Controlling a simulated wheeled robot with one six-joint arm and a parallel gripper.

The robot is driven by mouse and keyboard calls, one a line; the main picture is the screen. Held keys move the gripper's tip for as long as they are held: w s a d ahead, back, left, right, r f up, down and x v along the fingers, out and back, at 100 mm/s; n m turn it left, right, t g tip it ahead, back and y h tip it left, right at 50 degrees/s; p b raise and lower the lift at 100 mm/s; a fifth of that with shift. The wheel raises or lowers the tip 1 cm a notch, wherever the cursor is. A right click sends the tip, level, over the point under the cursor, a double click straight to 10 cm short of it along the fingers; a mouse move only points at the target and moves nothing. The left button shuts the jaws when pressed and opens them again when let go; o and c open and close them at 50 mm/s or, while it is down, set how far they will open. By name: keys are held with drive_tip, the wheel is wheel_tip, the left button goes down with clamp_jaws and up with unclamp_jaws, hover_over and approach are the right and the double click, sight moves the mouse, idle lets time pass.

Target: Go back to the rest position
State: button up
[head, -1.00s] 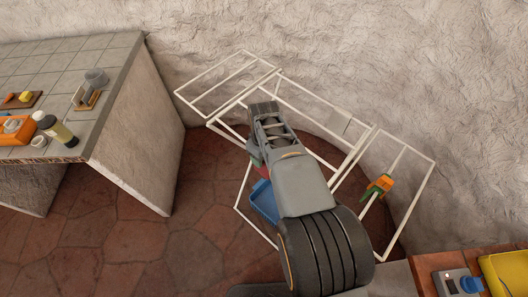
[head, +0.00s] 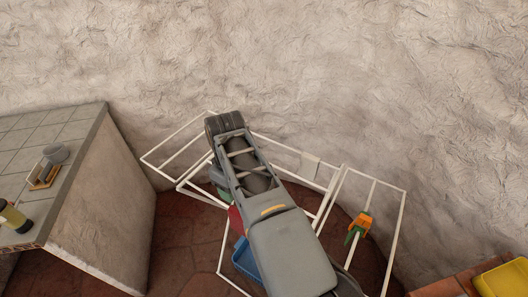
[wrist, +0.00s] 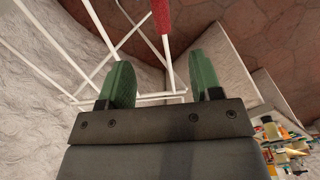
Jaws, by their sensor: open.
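My gripper (wrist: 160,82) shows in the wrist view with its two green fingers well apart and nothing between them. In the head view my arm reaches up and left over a white rod rack, and the gripper itself is mostly hidden behind the arm; only a bit of green shows beside it. The white rack (head: 397,235) stands against the rough wall. A red piece (wrist: 161,14) lies along a white rod in the wrist view, beyond the fingers.
An orange and green clip-like thing (head: 360,226) sits on the rack's right side. A blue container (head: 243,262) is partly hidden under my arm. A tiled counter (head: 40,130) stands at left, with a yellow tray (head: 503,280) on a wooden surface at lower right.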

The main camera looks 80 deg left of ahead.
drive_tip(key=shift+r, duration=0.15)
drive_tip(key=f+m, duration=0.1)
drive_tip(key=d+f, duration=0.1)
drive_tip(key=f, duration=0.1)
drive_tip(key=w+f+m, duration=0.1)
drive_tip(key=shift+d+f+m, duration=0.2)
drive_tip(key=shift+f+m, duration=0.05)
drive_tip(key=shift+m, duration=0.05)
drive_tip(key=w+d+r+m+y, duration=0.15)
drive_tip(key=w+d+m, duration=0.45)
drive_tip(key=w+d, duration=0.75)
drive_tip(key=w+d+r+m+h, duration=0.15)
drive_tip(key=w+d+m, duration=0.65)
drive_tip(key=w, duration=0.9)
drive_tip(key=w+d+r+m+t, duration=0.1)
drive_tip(key=d+m, duration=0.4)
drive_tip(key=d, duration=1.2)
drive_tip(key=w+d+r+m+t, duration=0.2)
drive_tip(key=d+m, duration=0.3)
drive_tip(key=d, duration=1.3)
drive_tip(key=shift+r+t, duration=0.55)
drive_tip(key=shift+t, duration=0.05)
